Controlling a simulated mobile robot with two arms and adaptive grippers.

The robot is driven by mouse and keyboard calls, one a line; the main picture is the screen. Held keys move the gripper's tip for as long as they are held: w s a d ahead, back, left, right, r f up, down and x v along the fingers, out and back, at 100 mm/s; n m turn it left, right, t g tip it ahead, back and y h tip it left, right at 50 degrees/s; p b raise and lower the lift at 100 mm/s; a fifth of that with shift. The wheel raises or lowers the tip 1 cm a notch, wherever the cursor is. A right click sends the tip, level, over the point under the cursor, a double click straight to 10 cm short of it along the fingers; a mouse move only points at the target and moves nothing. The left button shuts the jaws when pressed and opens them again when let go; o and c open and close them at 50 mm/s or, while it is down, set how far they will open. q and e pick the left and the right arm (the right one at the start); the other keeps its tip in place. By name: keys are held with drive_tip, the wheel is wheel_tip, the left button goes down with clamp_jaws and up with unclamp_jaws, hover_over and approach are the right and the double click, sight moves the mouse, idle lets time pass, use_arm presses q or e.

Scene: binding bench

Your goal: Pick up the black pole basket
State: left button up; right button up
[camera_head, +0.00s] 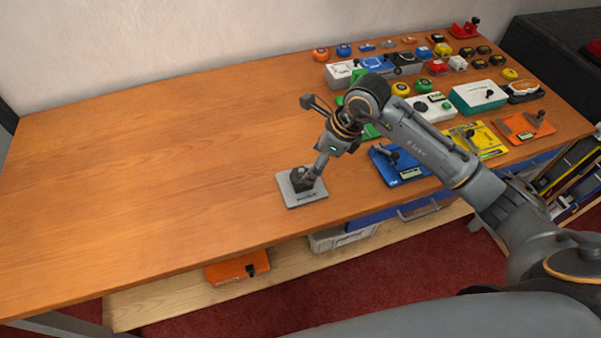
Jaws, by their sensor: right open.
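My right gripper (302,181) is low over a grey square plate device (305,197) near the bench's front edge. Its fingers overlap a dark part on the plate, and contact is unclear. The fingers are too small to show what lies between them. Several small round black pieces, such as this one (483,50), lie at the far right of the bench. They may be the black pole baskets, but they are too small to be sure. They are well apart from my gripper. My left gripper is out of view.
The wooden bench (150,160) is clear on its left half. Blue (409,171), yellow (485,139) and orange (522,128) plate devices, boxes and round coloured pieces crowd the right. An orange box (238,268) sits on the lower shelf. My right arm crosses above the bench.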

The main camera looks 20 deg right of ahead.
sight(304, 173)
drive_tip(key=shift+a+f+p, duration=0.4)
drive_tip(key=shift+f+p, duration=0.2)
drive_tip(key=shift+f, duration=0.05)
drive_tip(key=p+x, duration=0.1)
drive_tip(key=x, duration=0.1)
drive_tip(key=shift+w+a+f, duration=0.1)
drive_tip(key=shift+w+f, duration=0.05)
drive_tip(key=shift+f, duration=0.15)
drive_tip(key=shift+w+a+f, duration=0.15)
drive_tip(key=shift+f, duration=0.35)
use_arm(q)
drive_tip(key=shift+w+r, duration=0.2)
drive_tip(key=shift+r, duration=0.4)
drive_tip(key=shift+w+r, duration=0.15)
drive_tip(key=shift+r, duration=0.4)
use_arm(e)
drive_tip(key=c, duration=1.1)
